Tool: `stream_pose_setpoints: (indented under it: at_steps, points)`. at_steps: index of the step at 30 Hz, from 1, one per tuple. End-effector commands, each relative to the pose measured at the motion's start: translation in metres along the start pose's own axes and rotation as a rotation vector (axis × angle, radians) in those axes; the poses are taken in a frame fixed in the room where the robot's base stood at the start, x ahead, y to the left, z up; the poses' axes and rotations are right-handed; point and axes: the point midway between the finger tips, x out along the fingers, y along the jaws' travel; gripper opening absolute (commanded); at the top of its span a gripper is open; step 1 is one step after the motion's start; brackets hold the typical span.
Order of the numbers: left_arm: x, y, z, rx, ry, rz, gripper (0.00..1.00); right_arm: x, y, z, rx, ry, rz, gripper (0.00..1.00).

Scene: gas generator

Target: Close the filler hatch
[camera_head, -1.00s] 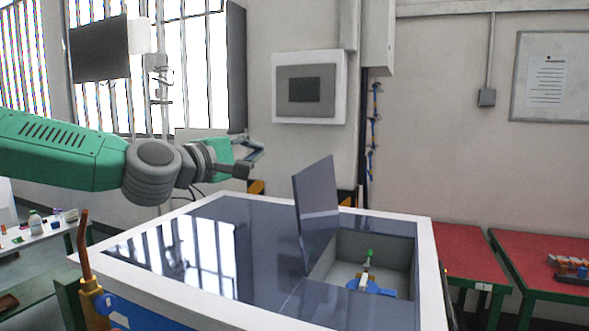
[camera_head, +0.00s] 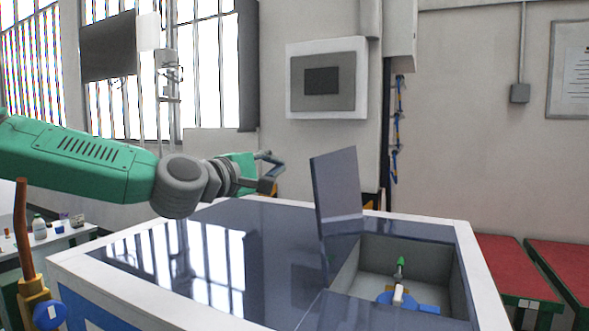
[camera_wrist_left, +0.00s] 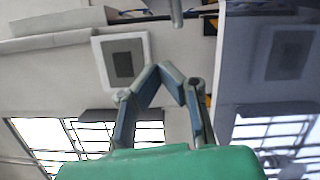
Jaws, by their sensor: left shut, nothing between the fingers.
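The filler hatch (camera_head: 338,190) is a dark, glossy flat panel. It stands open, nearly upright, at the left edge of a square filler opening (camera_head: 385,260) in the generator top. My left gripper (camera_head: 276,172) is in the air above the generator top, just left of the hatch in the picture. It looks apart from the hatch. In the left wrist view the left gripper's fingers (camera_wrist_left: 163,70) meet at their tips with nothing between them. A dark reflective surface, apparently the hatch (camera_wrist_left: 262,75), fills the right side there. My right gripper is not in view.
Inside the opening are a blue part (camera_head: 398,299) and a green-tipped part (camera_head: 401,266). The generator's glossy top (camera_head: 215,260) has a white rim. A brown upright lever (camera_head: 22,235) stands at the front left. Red-topped tables (camera_head: 500,262) are to the right.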

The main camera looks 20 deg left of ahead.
Motion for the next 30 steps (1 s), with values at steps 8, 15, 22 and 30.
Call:
stream_pose_setpoints:
  at_steps: [8,15,22,30]
  points:
    - [0.056,0.001,-0.003,-0.001,0.001,-0.003,0.0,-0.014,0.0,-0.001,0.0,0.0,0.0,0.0]
    - [0.092,0.003,0.012,-0.001,-0.005,-0.001,0.0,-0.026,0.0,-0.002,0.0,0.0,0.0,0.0]
    - [0.096,0.002,0.035,-0.001,-0.002,0.001,0.0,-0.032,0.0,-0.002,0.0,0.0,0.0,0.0]
    - [0.098,0.0,0.036,-0.003,-0.001,0.0,0.0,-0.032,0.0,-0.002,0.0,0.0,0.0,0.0]
